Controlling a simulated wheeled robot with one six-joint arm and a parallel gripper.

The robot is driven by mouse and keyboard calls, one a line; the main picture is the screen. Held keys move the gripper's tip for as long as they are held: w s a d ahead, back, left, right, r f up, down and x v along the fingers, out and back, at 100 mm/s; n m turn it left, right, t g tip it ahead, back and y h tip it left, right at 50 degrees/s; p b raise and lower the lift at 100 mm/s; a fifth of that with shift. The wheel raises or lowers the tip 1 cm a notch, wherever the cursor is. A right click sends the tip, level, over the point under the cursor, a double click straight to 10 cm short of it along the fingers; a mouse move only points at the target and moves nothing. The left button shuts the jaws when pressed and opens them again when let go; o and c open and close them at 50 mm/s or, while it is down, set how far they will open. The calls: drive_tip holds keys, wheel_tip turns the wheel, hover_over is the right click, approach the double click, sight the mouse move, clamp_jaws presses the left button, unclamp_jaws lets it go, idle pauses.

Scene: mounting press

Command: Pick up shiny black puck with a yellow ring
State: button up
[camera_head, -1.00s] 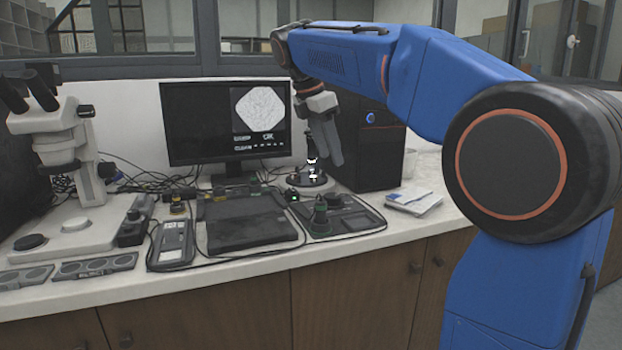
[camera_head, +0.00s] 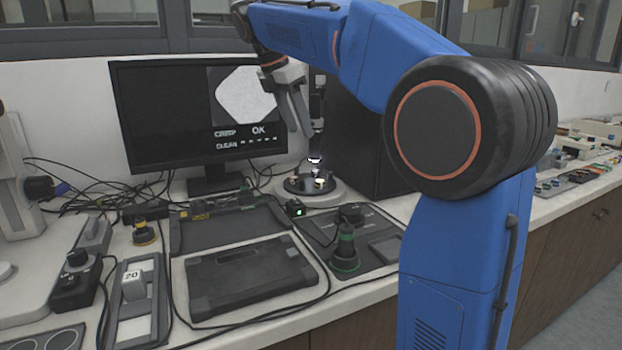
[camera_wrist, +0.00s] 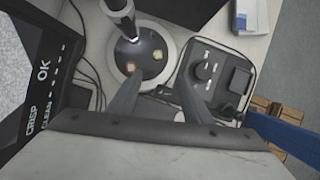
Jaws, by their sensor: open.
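The stage (camera_wrist: 141,71) and a yellowish piece (camera_wrist: 158,54) also show in the wrist view. A black knobbed piece with a yellow base (camera_head: 143,232) stands at the left of the bench. My gripper (camera_head: 300,132) is open, high in front of the monitor's right edge and left of the lit column. In the wrist view its fingers (camera_wrist: 158,98) are spread, with nothing visible between them.
A monitor (camera_head: 200,160) stands behind, and a dark tower (camera_head: 355,140) is at the right. A black flat case (camera_head: 250,280) and a black panel with a green-based knob (camera_head: 345,255) lie in front. Loose cables (camera_head: 100,190) cross the bench at the left.

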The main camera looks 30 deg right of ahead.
sight(319, 181)
drive_tip(key=x, duration=1.7)
drive_tip(key=shift+w+d+f, duration=0.15)
drive_tip(key=shift+w, duration=0.25)
drive_tip(key=c, duration=1.1)
